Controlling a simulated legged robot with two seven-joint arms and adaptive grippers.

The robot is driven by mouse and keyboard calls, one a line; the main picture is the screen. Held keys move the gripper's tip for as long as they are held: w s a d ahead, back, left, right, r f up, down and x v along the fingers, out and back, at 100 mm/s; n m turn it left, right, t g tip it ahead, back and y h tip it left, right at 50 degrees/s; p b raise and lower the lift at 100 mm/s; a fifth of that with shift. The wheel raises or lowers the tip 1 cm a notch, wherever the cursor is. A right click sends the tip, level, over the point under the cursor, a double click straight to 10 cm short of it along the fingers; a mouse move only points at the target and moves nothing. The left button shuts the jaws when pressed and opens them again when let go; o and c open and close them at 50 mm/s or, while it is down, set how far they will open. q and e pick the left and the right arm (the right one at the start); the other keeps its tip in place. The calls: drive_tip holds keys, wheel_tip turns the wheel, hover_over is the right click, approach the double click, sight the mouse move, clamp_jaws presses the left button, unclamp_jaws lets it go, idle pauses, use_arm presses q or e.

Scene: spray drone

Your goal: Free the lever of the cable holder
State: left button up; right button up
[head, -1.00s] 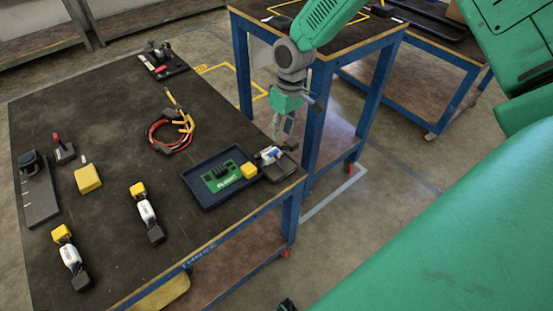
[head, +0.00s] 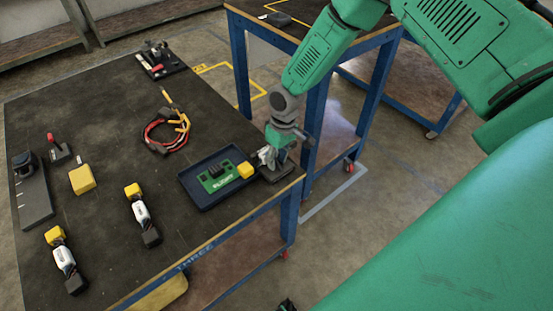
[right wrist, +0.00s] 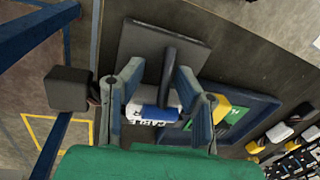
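The cable holder (head: 285,174) sits at the table's right edge, next to the blue tray. In the right wrist view it shows as a dark square plate (right wrist: 145,42) with a white lettered label (right wrist: 140,112) and a blue part (right wrist: 160,114). Its black lever (right wrist: 170,68) stands up from it. My right gripper (head: 268,158) is down at the holder and hides much of it in the head view. In the right wrist view my right gripper (right wrist: 160,70) is open, one finger on each side of the lever. Contact cannot be told. No left gripper can be made out.
The blue tray (head: 204,203) holds a green board (head: 216,177) and a yellow block (head: 246,170). A red and black cable coil (head: 163,145) lies behind it. Several batteries and fixtures stand further left. A second table (head: 290,22) stands behind my right arm.

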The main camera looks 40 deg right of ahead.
sight(278, 164)
drive_tip(key=shift+d, duration=0.1)
clamp_jaws()
drive_tip(key=shift+a+r, duration=0.15)
drive_tip(key=shift+a, duration=0.25)
drive_tip(key=shift+s+d+r+t+p, duration=0.15)
drive_tip(key=shift+d+r+t+p, duration=0.15)
drive_tip(key=shift+t+p, duration=0.7)
drive_tip(key=shift+s+t, duration=0.1)
drive_tip(key=shift+t, duration=0.2)
drive_tip(key=shift+s+a+r+t+p, duration=0.1)
drive_tip(key=shift+s+t+p, duration=0.15)
drive_tip(key=shift+t+p, duration=0.5)
drive_tip(key=shift+s+n+t, duration=0.25)
drive_tip(key=shift+n+t, duration=0.05)
drive_tip(key=shift+t, duration=0.65)
drive_tip(key=shift+s+t+y+b, duration=0.3)
drive_tip(key=shift+t+b, duration=0.2)
drive_tip(key=shift+t, duration=0.3)
drive_tip(key=shift+s+t+b, duration=0.2)
drive_tip(key=shift+t+b, duration=0.1)
drive_tip(key=shift+t, duration=0.35)
drive_tip(key=shift+s+t+b, duration=0.2)
drive_tip(key=shift+t+b, duration=0.1)
drive_tip(key=shift+t, duration=0.35)
drive_tip(key=shift+s, duration=0.1)
